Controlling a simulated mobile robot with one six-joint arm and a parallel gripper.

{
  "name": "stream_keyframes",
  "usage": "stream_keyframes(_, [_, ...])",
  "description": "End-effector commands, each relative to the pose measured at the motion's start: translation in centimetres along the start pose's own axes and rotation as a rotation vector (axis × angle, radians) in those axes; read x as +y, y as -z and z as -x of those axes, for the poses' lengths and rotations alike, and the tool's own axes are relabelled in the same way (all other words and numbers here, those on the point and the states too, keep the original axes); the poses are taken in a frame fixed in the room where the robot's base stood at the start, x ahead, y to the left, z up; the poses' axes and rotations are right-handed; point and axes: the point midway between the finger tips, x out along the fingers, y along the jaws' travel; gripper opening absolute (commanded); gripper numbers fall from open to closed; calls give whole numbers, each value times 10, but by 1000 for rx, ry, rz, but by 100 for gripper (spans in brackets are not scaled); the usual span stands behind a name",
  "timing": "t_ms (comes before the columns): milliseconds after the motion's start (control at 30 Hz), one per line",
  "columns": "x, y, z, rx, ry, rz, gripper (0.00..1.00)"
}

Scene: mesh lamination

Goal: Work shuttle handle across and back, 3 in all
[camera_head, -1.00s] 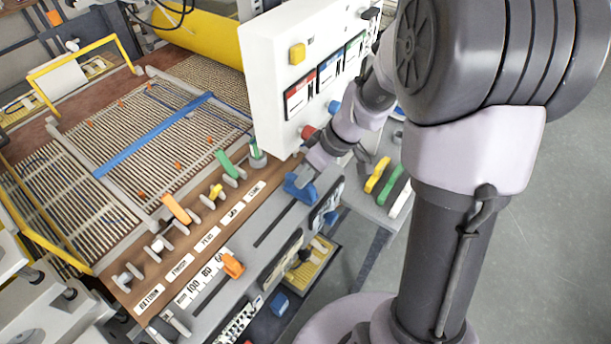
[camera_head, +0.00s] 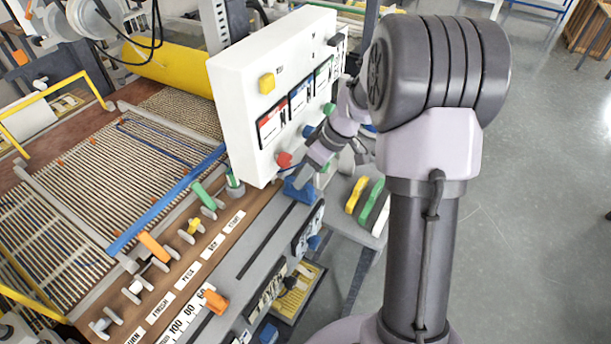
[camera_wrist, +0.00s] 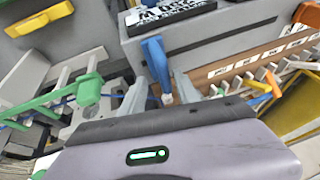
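A blue handle (camera_head: 300,190), which I take for the shuttle handle, stands at the far right end of a long dark slot in the grey front rail (camera_head: 225,300). It also shows in the wrist view as an upright blue lever (camera_wrist: 157,65). My gripper (camera_wrist: 161,90) has its two grey fingers on either side of the lever's lower part, apart from each other, with gaps beside it. In the head view my gripper (camera_head: 303,176) reaches down at the handle, partly hidden by it. A long blue bar (camera_head: 165,203) lies along the near edge of the wire mesh (camera_head: 85,215).
A white control box (camera_head: 270,90) with coloured buttons stands just behind my gripper. Orange (camera_head: 152,245), yellow (camera_head: 193,226) and green (camera_head: 203,195) levers line the brown strip. An orange pointer (camera_head: 215,300) sits by a scale. Yellow and green handles (camera_head: 365,200) lie on the right side shelf.

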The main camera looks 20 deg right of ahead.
Motion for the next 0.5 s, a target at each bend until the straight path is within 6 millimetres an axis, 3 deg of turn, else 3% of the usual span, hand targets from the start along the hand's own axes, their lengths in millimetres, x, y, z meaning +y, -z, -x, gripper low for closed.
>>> stream_keyframes(267, [-1, 0, 4, -1, 2, -1, 38])
stream_keyframes(367, [-1, 0, 21, 1, 1, -1, 38])
stream_keyframes(500, [0, 1, 64, 1, -2, -2, 38])
